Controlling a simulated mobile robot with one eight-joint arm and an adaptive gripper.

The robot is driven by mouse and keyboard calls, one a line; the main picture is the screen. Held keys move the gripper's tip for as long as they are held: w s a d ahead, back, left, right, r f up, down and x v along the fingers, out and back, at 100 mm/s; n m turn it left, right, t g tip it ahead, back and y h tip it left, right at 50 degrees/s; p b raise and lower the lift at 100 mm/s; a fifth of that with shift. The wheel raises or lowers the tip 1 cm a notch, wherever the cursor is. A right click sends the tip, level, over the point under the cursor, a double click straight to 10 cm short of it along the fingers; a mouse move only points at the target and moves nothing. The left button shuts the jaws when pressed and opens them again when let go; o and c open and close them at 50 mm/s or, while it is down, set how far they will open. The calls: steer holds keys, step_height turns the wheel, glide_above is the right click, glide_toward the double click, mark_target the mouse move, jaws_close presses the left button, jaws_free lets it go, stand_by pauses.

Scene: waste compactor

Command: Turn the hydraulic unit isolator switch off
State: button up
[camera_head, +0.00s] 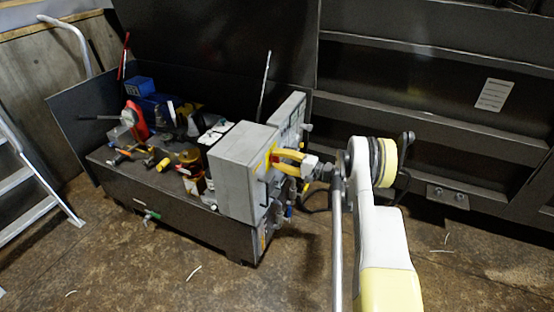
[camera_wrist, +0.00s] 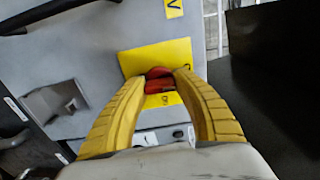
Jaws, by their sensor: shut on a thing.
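The isolator switch has a red handle (camera_wrist: 158,80) on a yellow plate (camera_wrist: 178,52) on the front of a grey cabinet (camera_head: 239,160). My gripper (camera_wrist: 161,77) is shut on the red handle, with a yellow finger on each side of it. In the head view my gripper (camera_head: 279,158) reaches the right-hand face of the grey cabinet from the right. There the fingers hide most of the handle; only a bit of the yellow plate shows. The handle's exact angle is hard to tell.
The cabinet stands on the edge of a dark hydraulic unit tray (camera_head: 180,218) holding pumps and valves. A second grey box (camera_head: 289,115) stands behind it. A dark ribbed wall (camera_head: 440,120) is at the right. Floor in front is mostly clear; a ladder (camera_head: 30,180) stands left.

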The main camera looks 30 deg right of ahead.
stand_by(0.4)
steer(key=o, duration=1.2)
steer(key=v, duration=1.2)
steer(key=shift+w+r, duration=0.1)
